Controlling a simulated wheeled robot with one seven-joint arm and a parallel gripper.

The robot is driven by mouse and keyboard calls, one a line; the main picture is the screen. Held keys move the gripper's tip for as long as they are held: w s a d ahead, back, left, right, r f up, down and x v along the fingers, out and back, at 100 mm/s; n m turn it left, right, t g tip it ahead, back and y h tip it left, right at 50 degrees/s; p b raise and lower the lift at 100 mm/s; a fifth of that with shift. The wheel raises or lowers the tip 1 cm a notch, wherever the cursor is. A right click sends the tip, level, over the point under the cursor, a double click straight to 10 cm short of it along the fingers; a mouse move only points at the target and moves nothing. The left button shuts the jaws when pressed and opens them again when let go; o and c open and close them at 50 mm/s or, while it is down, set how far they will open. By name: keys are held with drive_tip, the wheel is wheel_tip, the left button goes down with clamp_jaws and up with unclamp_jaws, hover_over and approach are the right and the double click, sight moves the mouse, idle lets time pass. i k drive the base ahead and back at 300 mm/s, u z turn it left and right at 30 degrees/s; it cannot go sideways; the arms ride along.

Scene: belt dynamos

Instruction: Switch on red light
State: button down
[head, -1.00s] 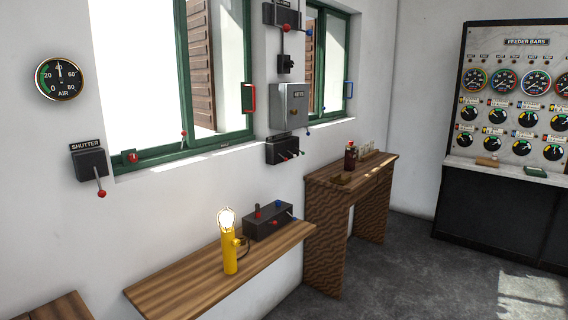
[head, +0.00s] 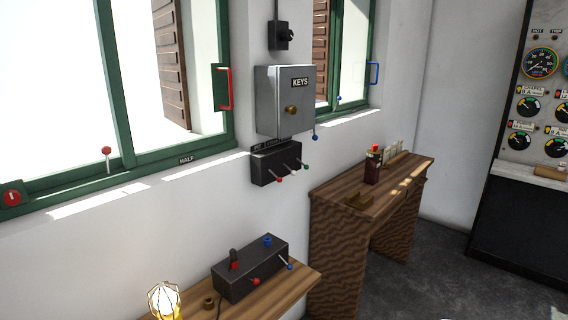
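A dark control box (head: 238,277) sits on the wooden wall shelf. On its top stand a dark red piece (head: 234,260) and a blue piece (head: 267,240); I cannot tell whether either is a lamp, and neither visibly glows. Its front has a red-tipped lever (head: 256,281) and a blue-tipped lever (head: 287,264). A dark wall switch box (head: 262,168) under the grey KEYS cabinet (head: 275,98) has several levers, with red and green tips among them; its label is too small to read surely. My gripper is not in view.
A lit caged lamp (head: 164,300) stands at the shelf's left, cut off below. A wooden desk (head: 325,200) with a dark red bottle-like object (head: 372,168) stands to the right. Green-framed windows (head: 122,85) line the wall. Grey floor (head: 436,262) is free at the right.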

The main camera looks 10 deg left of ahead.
sight(279, 179)
drive_tip(key=i, duration=1.3)
drive_tip(key=u, duration=3.4)
